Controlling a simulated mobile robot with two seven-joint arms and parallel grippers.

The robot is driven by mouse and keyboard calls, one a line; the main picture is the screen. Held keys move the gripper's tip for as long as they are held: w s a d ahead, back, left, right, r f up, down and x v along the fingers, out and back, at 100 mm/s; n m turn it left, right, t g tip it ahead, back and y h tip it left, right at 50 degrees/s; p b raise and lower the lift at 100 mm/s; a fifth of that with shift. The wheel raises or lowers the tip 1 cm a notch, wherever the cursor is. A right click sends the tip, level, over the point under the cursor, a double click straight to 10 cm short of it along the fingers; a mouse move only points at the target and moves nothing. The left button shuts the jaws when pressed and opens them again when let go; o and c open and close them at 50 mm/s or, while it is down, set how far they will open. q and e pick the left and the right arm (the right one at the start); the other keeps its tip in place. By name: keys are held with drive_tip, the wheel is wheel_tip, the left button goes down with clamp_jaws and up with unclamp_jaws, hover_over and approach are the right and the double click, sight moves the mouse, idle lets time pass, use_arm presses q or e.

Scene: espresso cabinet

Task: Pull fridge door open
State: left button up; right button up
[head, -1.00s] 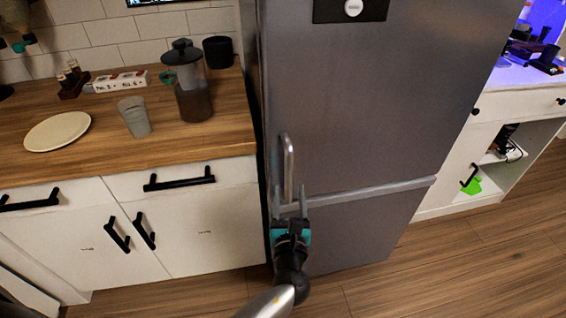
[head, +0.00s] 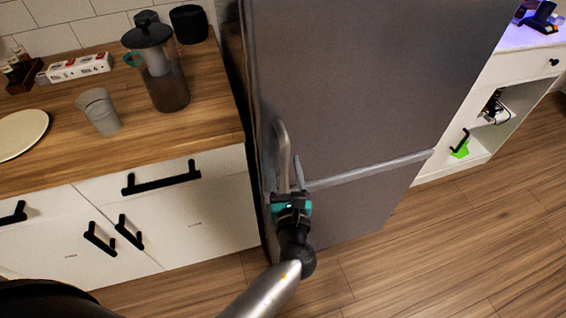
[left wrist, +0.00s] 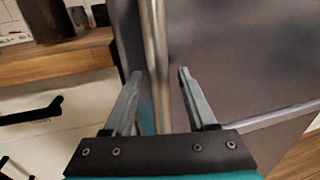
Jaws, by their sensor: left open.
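The fridge door (head: 350,90) is a large grey panel that looks shut in the head view. Its vertical metal handle (head: 283,150) is near the door's left edge. My left gripper (head: 289,180) is at the lower part of the handle. In the left wrist view, the handle (left wrist: 154,60) runs between the two open fingers of the left gripper (left wrist: 158,85), with a gap to the right finger. I cannot tell whether the left finger touches it. My right gripper is not in view.
A wooden counter (head: 150,135) over white cabinets stands left of the fridge. It carries a French press (head: 160,75), a grey cup (head: 99,111) and a plate (head: 20,133). A white shelf unit (head: 478,140) stands at the right. The wooden floor (head: 440,240) in front is clear.

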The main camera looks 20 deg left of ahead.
use_arm(q)
clamp_jaws()
idle(0.3)
idle(1.1)
